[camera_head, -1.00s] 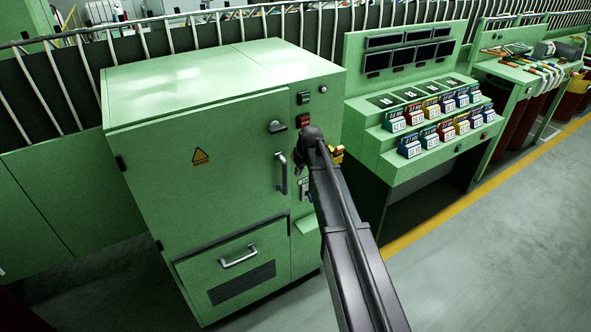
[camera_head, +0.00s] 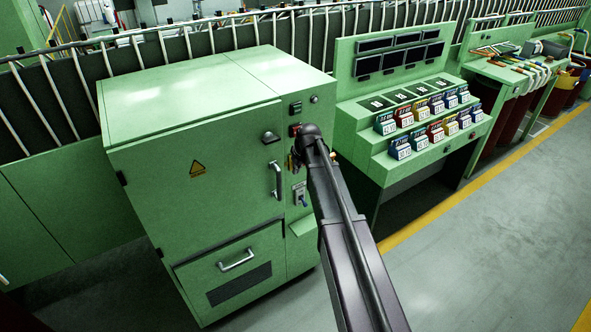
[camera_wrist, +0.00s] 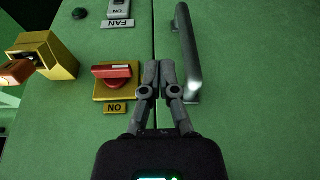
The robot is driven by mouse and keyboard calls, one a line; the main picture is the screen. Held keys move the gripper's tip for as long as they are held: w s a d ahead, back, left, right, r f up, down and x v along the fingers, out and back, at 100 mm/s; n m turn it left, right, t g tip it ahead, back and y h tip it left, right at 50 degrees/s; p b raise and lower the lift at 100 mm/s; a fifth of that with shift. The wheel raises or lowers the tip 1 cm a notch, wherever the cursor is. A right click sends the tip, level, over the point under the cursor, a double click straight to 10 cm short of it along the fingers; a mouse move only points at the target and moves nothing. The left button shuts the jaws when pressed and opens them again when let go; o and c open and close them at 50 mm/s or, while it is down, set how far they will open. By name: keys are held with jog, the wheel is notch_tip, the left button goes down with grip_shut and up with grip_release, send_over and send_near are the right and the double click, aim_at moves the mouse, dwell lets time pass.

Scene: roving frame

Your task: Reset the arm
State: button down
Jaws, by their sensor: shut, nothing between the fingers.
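My gripper (camera_wrist: 161,72) is shut and empty in the wrist view. Its fingertips are in front of the green cabinet (camera_wrist: 240,120), between a red rotary switch (camera_wrist: 112,72) on a yellow plate and a grey handle (camera_wrist: 188,50). Whether the fingers touch anything is unclear. In the head view, my dark arm reaches up to the right-hand panel of the cabinet (camera_head: 195,130). The gripper itself is mostly hidden there behind my wrist.
A yellow block with an orange part (camera_wrist: 45,60) juts out left of the switch. A FAN switch (camera_wrist: 118,10) sits above. A console with coloured cards (camera_head: 415,135) stands right of the cabinet. The floor (camera_head: 490,220) at right is clear.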

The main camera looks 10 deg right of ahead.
dwell(0.5)
jog(key=s+a+f+m+g+b, duration=0.1)
jog(key=s+a+m, duration=0.1)
jog(key=s, duration=1.1)
jog(key=s+a+f+m+g+h+b, duration=0.1)
jog(key=s+a+f+m+g, duration=0.1)
jog(key=s, duration=1.2)
jog(key=shift+s+a+h, duration=0.15)
jog(key=shift+s+h, duration=0.05)
jog(key=shift+h, duration=0.1)
